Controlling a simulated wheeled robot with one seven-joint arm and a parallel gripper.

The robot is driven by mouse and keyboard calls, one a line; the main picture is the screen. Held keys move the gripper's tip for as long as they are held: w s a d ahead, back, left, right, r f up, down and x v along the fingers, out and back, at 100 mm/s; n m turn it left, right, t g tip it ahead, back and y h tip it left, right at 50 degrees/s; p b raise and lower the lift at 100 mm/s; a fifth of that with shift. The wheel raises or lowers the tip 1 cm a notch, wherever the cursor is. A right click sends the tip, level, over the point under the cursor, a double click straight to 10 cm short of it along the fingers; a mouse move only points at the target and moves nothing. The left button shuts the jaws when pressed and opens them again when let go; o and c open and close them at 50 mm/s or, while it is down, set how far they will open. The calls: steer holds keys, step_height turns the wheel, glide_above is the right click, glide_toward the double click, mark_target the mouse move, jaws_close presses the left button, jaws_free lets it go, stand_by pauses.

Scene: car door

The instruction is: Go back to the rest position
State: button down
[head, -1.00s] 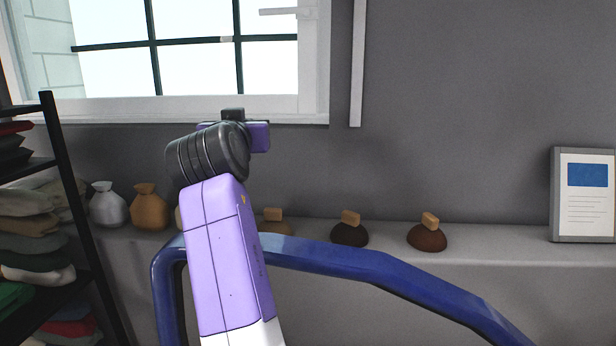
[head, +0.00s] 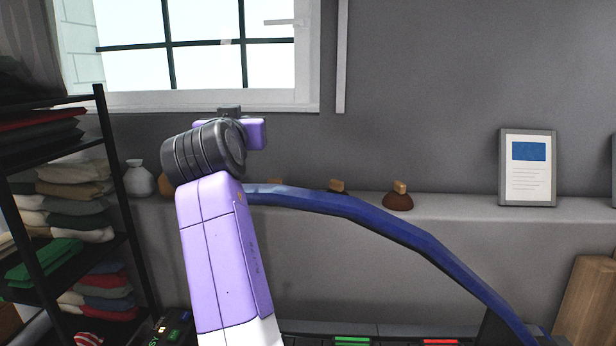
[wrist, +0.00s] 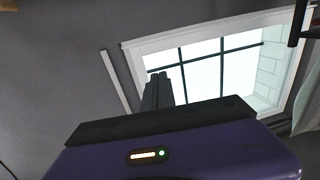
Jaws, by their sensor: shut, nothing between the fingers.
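My gripper (wrist: 158,90) shows in the wrist view as two dark fingers pressed together, with nothing between them, pointing up in front of the window. In the head view my purple and white arm stands upright left of centre, with its dark joint on top. The gripper's fingers are hidden behind that joint there. A blue curved bar (head: 365,215), apparently the car door's frame, runs behind my arm and slopes down to the lower right. I cannot tell whether my arm touches it.
A black rack (head: 105,180) of folded cloth stands at the left. Behind is a ledge (head: 450,215) with sacks, brown mounds and a framed sheet (head: 527,168). A panel with green and red lights (head: 352,340) is at the bottom.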

step_height(320, 180, up, 5)
steer(key=s+a+n+t+y, duration=0.1)
steer(key=s+n+t+y, duration=0.1)
steer(key=s+y, duration=0.1)
steer(key=s+d+f+n+y, duration=0.1)
steer(key=s+d+f, duration=0.55)
steer(key=f, duration=0.45)
steer(key=s+d+f+n, duration=0.1)
steer(key=s+d+f, duration=0.6)
steer(key=f, duration=0.5)
steer(key=s+d+f+y, duration=0.1)
steer(key=s+d+f, duration=0.4)
steer(key=s+f, duration=0.5)
steer(key=s+d+f+m+g+h, duration=0.1)
steer(key=s+d+f, duration=0.3)
steer(key=s, duration=0.7)
steer(key=s+d+f+m+g+h, duration=0.2)
steer(key=s+d, duration=0.4)
steer(key=s, duration=0.5)
steer(key=s+d+f+m+g+h, duration=0.1)
steer(key=s+d+f, duration=0.4)
steer(key=s, duration=0.6)
steer(key=shift+s+d+f+m+g+h, duration=0.25)
steer(key=shift+f+g+h, duration=0.35)
steer(key=shift+f+h, duration=0.3)
steer(key=shift+r, duration=0.1)
